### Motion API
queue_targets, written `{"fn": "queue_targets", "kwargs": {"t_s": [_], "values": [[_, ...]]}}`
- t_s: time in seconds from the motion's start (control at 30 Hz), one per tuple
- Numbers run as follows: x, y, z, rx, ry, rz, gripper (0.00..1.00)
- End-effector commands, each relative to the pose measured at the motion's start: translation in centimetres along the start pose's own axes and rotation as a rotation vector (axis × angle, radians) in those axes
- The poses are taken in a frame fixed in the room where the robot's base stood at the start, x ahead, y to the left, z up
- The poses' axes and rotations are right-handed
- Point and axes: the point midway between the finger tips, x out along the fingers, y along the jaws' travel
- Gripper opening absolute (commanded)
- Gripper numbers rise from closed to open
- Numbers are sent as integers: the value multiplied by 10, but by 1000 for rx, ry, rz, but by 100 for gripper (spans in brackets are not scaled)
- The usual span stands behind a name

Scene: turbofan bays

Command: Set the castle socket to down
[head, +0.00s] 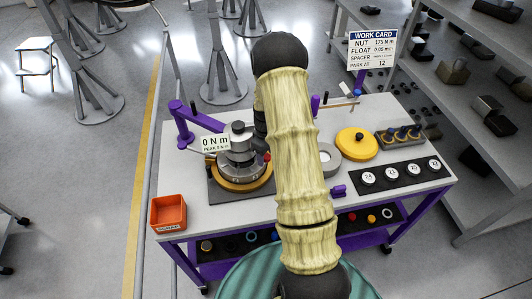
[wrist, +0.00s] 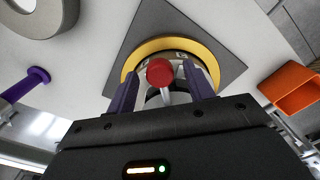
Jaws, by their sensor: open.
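A grey metal stack (head: 239,150) stands on a gold ring (head: 240,184) over a dark square plate at the bench's left; it may include the castle socket, but no part is labelled so. A red ball knob (head: 267,157) on a pale lever sticks out at its right. In the wrist view the red knob (wrist: 160,72) lies between the two fingers of my gripper (wrist: 161,78). The fingers are apart; whether they touch the knob is unclear. My arm hides my gripper in the head view. A readout (head: 215,144) shows 0 N m.
An orange scrap bin (head: 168,212) stands at the bench's front left. A purple arm (head: 193,120) rises behind the stack. A grey ring (head: 326,160), a yellow disc (head: 356,145) and a dark strip of round weights (head: 401,174) lie to the right. A work card (head: 371,49) stands behind.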

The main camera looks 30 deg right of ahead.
Motion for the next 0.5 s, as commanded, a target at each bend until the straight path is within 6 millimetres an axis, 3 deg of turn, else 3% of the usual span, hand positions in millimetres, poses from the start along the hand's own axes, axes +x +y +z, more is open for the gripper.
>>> {"fn": "queue_targets", "kwargs": {"t_s": [0.07,0.3,0.5], "values": [[0,0,0,0,0,0,50],[0,0,0,0,0,0,3],[2,0,0,0,0,0,0]]}}
